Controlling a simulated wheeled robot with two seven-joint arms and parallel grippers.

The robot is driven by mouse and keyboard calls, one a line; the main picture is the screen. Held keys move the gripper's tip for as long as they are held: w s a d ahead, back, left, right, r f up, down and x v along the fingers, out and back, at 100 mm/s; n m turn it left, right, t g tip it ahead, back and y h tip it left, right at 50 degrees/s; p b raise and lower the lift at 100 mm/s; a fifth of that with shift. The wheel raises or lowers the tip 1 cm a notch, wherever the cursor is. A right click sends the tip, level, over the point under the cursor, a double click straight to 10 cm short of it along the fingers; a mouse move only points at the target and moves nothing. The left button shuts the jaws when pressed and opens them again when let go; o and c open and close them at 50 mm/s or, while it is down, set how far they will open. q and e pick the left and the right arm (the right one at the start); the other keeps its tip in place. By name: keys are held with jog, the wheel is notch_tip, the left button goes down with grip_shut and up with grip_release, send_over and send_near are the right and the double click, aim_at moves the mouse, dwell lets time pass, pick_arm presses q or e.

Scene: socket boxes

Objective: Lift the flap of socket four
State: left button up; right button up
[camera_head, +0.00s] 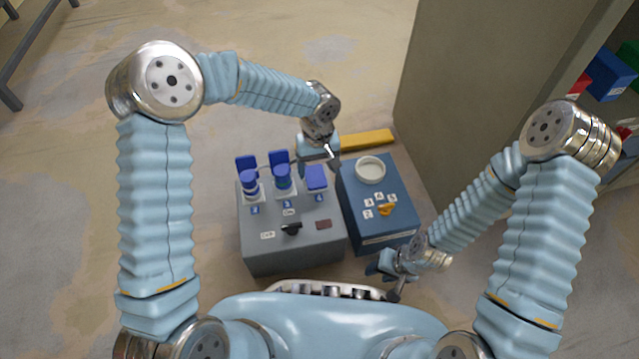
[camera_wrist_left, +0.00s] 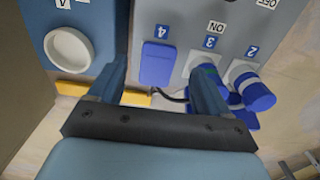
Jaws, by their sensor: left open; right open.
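The grey socket box (camera_head: 290,245) stands on the floor. My left gripper (camera_head: 320,164) is open and empty, over the back edge of this flap. In the left wrist view its fingers (camera_wrist_left: 158,78) stand apart on either side of the flap; I cannot tell whether they touch it. My right gripper (camera_head: 383,282) is open, low near the front right corner of the blue box.
Sockets two and three hold blue plugs (camera_head: 249,182) (camera_head: 282,176), with raised flaps behind them. The plug of socket three is close to my left gripper. A blue box (camera_head: 383,233) with a white ring and orange knob (camera_head: 387,209) stands at the right. A yellow bar (camera_head: 367,139) lies behind.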

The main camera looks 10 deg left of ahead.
aim_at(318, 186)
pick_arm(q)
notch_tip(318, 186, down, 7)
jog(key=shift+r+b, duration=0.15)
jog(key=shift+b, duration=0.4)
